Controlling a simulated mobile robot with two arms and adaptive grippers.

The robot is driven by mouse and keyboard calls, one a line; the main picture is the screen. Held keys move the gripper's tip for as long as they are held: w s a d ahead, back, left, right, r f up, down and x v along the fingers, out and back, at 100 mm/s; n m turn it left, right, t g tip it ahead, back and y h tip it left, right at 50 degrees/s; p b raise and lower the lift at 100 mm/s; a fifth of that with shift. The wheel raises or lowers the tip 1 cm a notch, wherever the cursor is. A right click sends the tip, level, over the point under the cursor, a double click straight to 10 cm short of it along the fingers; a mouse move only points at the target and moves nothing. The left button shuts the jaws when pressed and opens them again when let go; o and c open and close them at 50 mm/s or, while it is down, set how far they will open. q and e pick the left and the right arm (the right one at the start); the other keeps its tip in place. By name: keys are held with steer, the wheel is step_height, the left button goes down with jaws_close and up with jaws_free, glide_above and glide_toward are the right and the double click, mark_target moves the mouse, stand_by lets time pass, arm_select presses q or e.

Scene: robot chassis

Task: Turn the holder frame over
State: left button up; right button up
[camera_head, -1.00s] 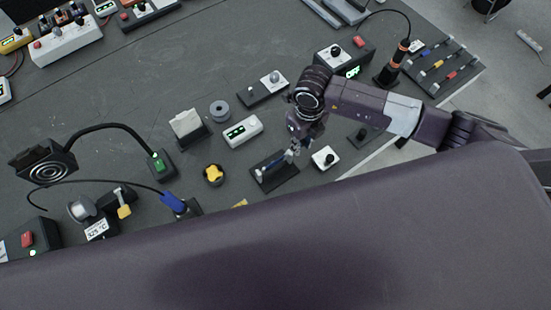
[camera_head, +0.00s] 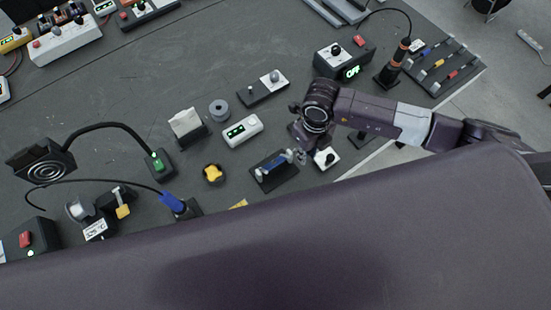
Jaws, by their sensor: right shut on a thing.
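The holder frame (camera_head: 262,179) is a dark base plate on the bench, right of the yellow knob, with a slim grey-blue bar across it. My right gripper (camera_head: 297,157) reaches it from the upper right, its fingers at the right end of the bar. It is shut on the bar of the holder frame. The wrist and fingers hide part of that end. My left gripper is not in the view.
A white box with a black knob (camera_head: 327,158) stands close to the right of the gripper. A white device with a green display (camera_head: 242,130) lies just above the frame, and a yellow knob (camera_head: 212,173) to its left. A soldering iron stand (camera_head: 390,75) is at the upper right.

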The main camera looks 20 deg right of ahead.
steer(key=shift+s+d+f+b, duration=0.2)
steer(key=shift+s+f+b, duration=0.35)
steer(key=shift+f, duration=0.25)
steer(key=shift+s+d+f+b, duration=0.1)
steer(key=shift+s+f+b, duration=0.2)
steer(key=shift+f+b, duration=1.1)
steer(key=shift+f, duration=0.2)
steer(key=o, duration=0.5)
steer(key=shift+r, duration=0.1)
